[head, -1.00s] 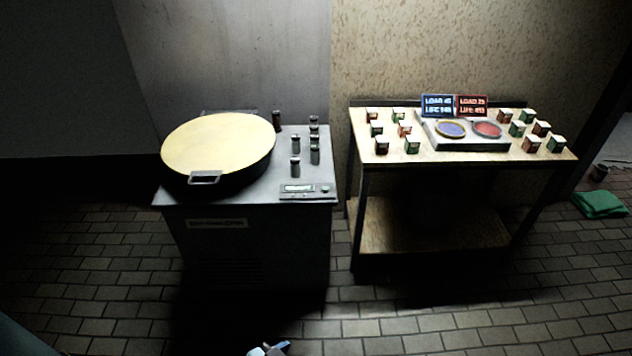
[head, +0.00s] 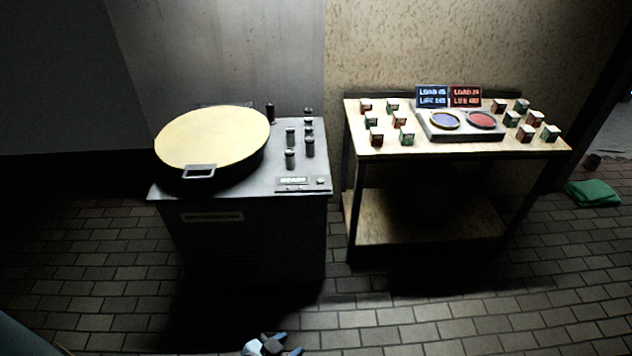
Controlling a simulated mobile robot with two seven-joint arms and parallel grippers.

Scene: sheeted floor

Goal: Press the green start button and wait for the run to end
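A grey machine (head: 255,245) stands left of centre with its round cream lid (head: 212,141) closed. At the front right corner of its top is a control panel (head: 300,189) with a small lit display (head: 293,181), too small to read. A small button (head: 321,180) sits right of the display; its green colour is hard to make out now. My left gripper (head: 289,344) shows at the bottom edge, low in front of the machine and well away from the panel. Its two fingers are apart with nothing visible between them. My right gripper is out of view.
Several dark capped vials (head: 291,148) stand on the machine top behind the panel. To the right, a wooden table (head: 385,153) holds small boxes, a two-pan scale (head: 465,136) and blue and red signs. A green cloth (head: 592,193) lies on the floor at right. The tiled floor ahead is clear.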

